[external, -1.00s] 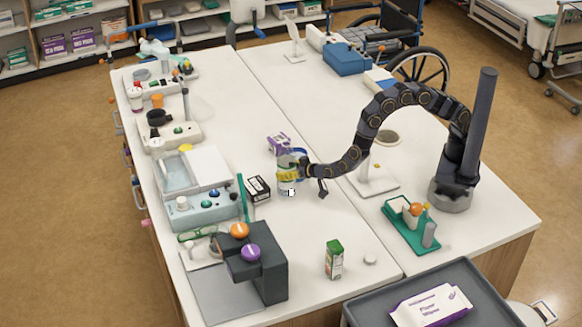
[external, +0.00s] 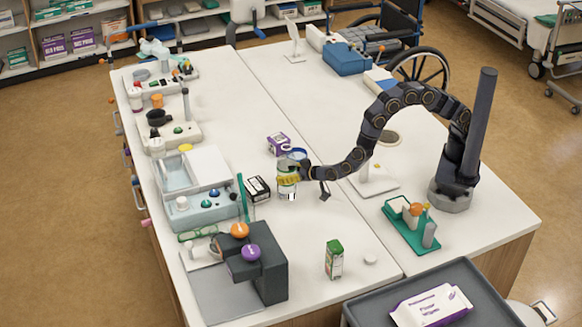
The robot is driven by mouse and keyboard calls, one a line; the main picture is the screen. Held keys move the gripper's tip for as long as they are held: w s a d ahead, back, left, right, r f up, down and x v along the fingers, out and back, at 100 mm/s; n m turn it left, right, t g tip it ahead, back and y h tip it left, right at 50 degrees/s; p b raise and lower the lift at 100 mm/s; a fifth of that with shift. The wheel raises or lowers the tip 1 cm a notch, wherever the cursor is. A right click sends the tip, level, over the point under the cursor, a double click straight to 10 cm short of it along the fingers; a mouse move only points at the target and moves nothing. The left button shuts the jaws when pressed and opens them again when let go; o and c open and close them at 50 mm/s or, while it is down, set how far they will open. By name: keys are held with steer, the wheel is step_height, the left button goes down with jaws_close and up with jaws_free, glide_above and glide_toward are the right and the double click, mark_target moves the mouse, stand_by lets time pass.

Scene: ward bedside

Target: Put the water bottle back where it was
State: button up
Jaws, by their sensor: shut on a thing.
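The water bottle (external: 287,190) seems to be the small, pale, clear-looking cylinder near the middle of the white table in the external view. It looks about upright. My gripper (external: 289,179) is shut on it from the right, with a yellow band across its upper part. The gripper hides part of the bottle. I cannot tell whether its base touches the table.
A black-and-white box (external: 258,189) stands close left of the bottle. A purple box (external: 278,144) and a blue-rimmed round item (external: 298,154) are just behind. A green-and-white carton (external: 334,259) stands nearer the front. Bare table lies between the bottle and carton.

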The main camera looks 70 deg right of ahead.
steer(key=s+a+r+n+g+y, duration=0.1)
steer(key=s+a+r+n+y, duration=0.2)
steer(key=s+a, duration=0.4)
steer(key=s+a+r+n+y, duration=0.3)
steer(key=s+a+y, duration=0.15)
steer(key=a, duration=0.35)
steer(key=shift+h, duration=0.35)
steer(key=shift+s+a+f, duration=0.1)
steer(key=shift+s+f, duration=0.05)
steer(key=shift+f, duration=1.2)
steer(key=shift+s+a+f, duration=0.1)
steer(key=shift+s+f, duration=0.05)
steer(key=shift+f, duration=1.15)
steer(key=shift+s+f, duration=0.15)
steer(key=shift+f, duration=1.2)
steer(key=shift+f, duration=0.15)
steer(key=o, duration=1.1)
